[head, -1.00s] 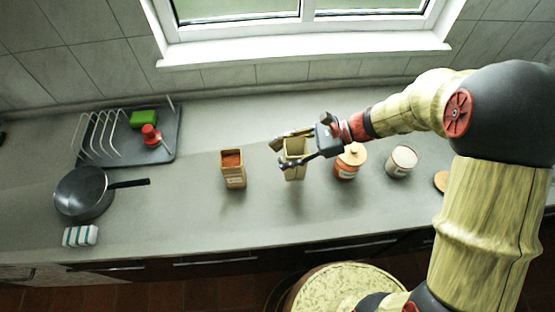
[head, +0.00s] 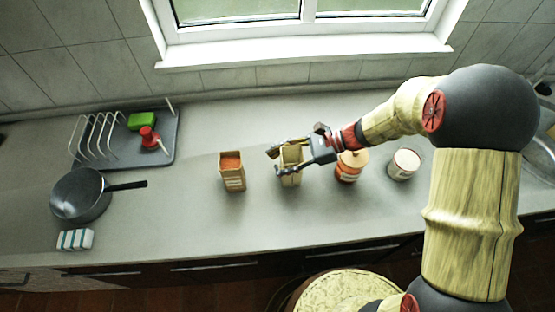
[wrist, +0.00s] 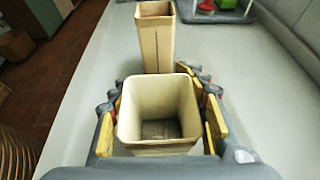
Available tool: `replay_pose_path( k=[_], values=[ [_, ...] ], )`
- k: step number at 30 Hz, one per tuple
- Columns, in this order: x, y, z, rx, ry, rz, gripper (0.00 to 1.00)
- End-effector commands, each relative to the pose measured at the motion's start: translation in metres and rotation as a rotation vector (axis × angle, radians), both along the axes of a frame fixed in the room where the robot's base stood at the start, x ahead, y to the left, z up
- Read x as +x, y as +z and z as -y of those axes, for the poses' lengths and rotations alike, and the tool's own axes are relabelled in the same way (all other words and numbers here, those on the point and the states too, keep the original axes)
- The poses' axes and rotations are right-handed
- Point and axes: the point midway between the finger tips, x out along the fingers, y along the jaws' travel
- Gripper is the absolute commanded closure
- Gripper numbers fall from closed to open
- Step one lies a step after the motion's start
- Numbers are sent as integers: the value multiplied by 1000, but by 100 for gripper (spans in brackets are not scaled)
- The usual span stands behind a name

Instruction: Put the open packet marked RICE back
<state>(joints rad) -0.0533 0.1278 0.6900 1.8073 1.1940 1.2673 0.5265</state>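A tall tan open-topped packet (head: 291,157) stands upright on the counter, near the middle. Its open mouth (wrist: 160,105) fills the middle of the wrist view, with a greyish-brown surface low inside. No marking on it can be read. My gripper (head: 275,162) reaches in from the right with one finger on each side of this packet. In the wrist view the yellow finger pads (wrist: 164,122) flank its walls, apparently open with a small gap at the right. A second open packet (head: 233,176) with orange-red contents stands to the left; its label is too small to read.
A lidded orange jar (head: 347,173) and a pale open jar (head: 403,164) stand to the right. A dish rack tray (head: 170,150), a frying pan (head: 80,195) and a striped sponge (head: 75,240) are at left. The counter front is clear.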

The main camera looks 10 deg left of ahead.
Motion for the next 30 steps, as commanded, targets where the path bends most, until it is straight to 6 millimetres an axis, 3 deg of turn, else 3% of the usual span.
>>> replay_pose_path(
  k=[11,22,30],
  values=[
    [0,0,0,-1,0,0,37],
    [0,4,0,-1,0,0,37],
    [10,24,38,-1,-5,3,37]
  ],
)
